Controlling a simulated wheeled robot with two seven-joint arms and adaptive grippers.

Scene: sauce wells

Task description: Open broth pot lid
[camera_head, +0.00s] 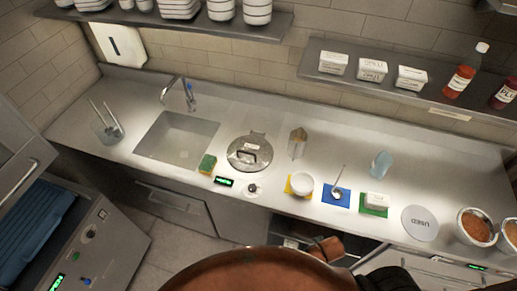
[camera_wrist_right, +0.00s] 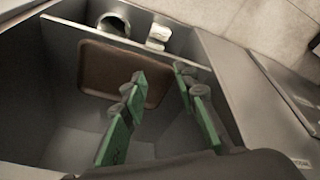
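The broth pot lid (camera_head: 250,151) is a round steel lid with a raised handle, set in the counter right of the sink. It lies flat and looks shut, so the inside of the pot is hidden. No gripper is at the lid. My right gripper (camera_wrist_right: 160,74) shows in the right wrist view, its green fingers apart with nothing between them. It is over an open grey compartment holding a brown tray (camera_wrist_right: 107,77). My left gripper is in neither view.
A green-yellow sponge (camera_head: 208,163), a small lit display (camera_head: 224,181) and a knob (camera_head: 252,189) are in front of the lid. A carton (camera_head: 298,142) and a white bowl (camera_head: 302,183) stand to its right. The sink (camera_head: 177,139) is left. Shelves hang above.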

